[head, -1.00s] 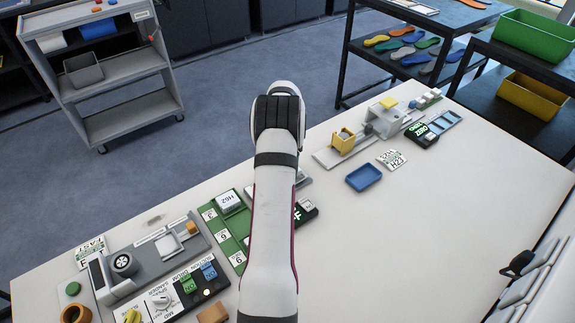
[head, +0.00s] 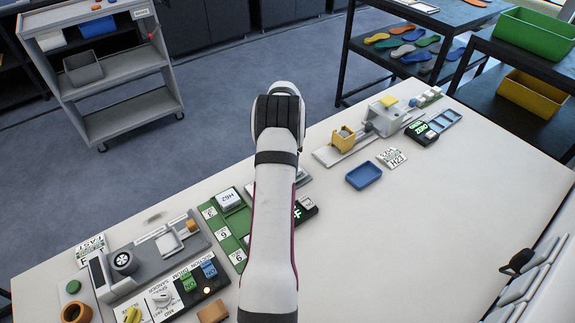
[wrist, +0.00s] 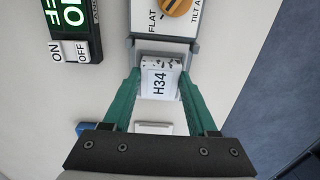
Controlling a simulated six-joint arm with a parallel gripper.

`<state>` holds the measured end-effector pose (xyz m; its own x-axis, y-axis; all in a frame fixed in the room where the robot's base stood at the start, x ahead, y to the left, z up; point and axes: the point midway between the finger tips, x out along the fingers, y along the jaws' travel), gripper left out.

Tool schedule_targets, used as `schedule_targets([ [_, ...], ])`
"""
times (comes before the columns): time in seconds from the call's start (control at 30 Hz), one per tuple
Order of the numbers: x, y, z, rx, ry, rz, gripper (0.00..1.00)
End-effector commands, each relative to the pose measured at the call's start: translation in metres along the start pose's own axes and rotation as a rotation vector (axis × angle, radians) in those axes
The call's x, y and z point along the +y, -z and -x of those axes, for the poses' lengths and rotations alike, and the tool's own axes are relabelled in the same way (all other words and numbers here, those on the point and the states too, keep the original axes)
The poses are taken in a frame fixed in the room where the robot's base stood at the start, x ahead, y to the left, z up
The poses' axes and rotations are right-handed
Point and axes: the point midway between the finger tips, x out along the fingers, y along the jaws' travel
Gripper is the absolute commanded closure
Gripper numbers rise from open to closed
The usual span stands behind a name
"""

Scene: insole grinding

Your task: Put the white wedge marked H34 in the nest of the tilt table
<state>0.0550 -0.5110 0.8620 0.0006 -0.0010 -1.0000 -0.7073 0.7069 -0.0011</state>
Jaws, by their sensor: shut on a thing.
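The white wedge marked H34 (wrist: 158,84) is between the two green fingers of my gripper (wrist: 160,74) in the wrist view. The fingers are shut on it from left and right, and its label faces the camera. Just beyond it is the grey tilt table (wrist: 196,46), with a plate reading FLAT and TILT and an orange dial (wrist: 176,6). The wedge's far end meets or overlaps the grey part in the picture; I cannot tell whether it touches or sits in the nest. In the head view my arm hides the gripper and wedge.
In the wrist view an ON/OFF switch (wrist: 70,52) with a green display stands at the upper left. In the head view, a green tray (head: 238,222) holding a block marked H62 lies left of my arm, and a blue tray (head: 363,176) lies right. The bench's right front is clear.

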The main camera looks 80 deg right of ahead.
Motion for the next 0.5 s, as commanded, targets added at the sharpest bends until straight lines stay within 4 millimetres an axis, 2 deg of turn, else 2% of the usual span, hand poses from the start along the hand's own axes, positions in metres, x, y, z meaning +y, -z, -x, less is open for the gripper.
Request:
schedule_targets([
  [0.17,-0.0001,0.0001,-0.0007,0.0,0.0,0.0,0.93],
  [0.2,-0.0001,0.0001,-0.0007,0.0,0.0,0.0,0.36],
  [0.37,-0.0001,0.0001,-0.0006,0.0,0.0,0.0,0.07],
  [0.5,-0.0001,0.0001,-0.0006,0.0,0.0,0.0,0.07],
])
